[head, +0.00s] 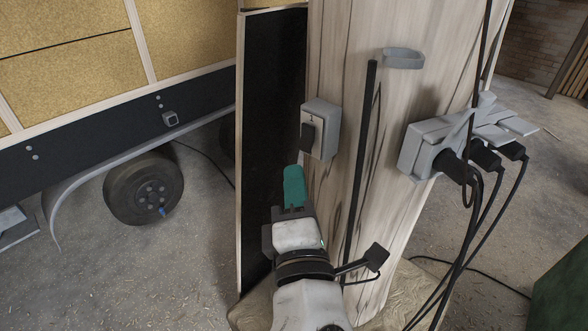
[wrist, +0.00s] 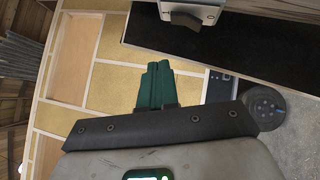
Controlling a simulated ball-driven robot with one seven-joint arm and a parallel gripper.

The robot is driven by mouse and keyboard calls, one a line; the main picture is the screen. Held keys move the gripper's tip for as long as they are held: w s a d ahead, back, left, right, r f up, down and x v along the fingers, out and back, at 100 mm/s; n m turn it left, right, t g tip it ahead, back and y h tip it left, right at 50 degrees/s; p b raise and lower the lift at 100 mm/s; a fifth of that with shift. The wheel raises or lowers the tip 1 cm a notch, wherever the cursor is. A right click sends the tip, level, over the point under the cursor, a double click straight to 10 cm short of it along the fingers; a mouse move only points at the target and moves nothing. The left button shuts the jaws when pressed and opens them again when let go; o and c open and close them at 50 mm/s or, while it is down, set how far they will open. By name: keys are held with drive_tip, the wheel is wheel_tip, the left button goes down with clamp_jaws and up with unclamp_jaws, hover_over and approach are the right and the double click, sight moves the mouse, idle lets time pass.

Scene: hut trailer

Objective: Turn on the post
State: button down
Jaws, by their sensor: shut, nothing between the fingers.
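The wooden post (head: 400,110) stands upright in the middle of the head view. A small grey switch box (head: 322,125) with a black rocker (head: 307,137) is fixed to its left side. The box also shows at the top of the wrist view (wrist: 200,8). My gripper (head: 293,172) has green fingers, which are shut and empty. In the head view it lies just below and left of the switch box, and it appears apart from it. The green fingers also show in the wrist view (wrist: 157,72).
A grey socket block (head: 425,150) with several black plugs and hanging cables is on the post's right side. A black panel (head: 270,120) stands left of the post. A trailer with a wheel (head: 144,188) is at the left. A green box (head: 562,285) stands at the lower right.

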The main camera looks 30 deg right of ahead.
drive_tip(key=shift+r+v, duration=0.2)
drive_tip(key=shift+v, duration=0.6)
drive_tip(key=shift+r+v, duration=0.15)
drive_tip(key=shift+v, duration=0.65)
drive_tip(key=s+d+f+m+g+y, duration=0.15)
drive_tip(key=d+f+m+g, duration=0.35)
drive_tip(key=f, duration=0.5)
drive_tip(key=s+d+f+m+g, duration=0.2)
drive_tip(key=d+f+m+g, duration=0.15)
drive_tip(key=d+f, duration=0.4)
drive_tip(key=s+a+f+m+g+y, duration=0.2)
drive_tip(key=s+f+m+g+y, duration=0.5)
drive_tip(key=s+f, duration=0.9)
wheel_tip(320, 180, down, 3)
drive_tip(key=shift+a+f+g, duration=0.1)
drive_tip(key=shift+a+g, duration=0.1)
drive_tip(key=shift+g, duration=0.85)
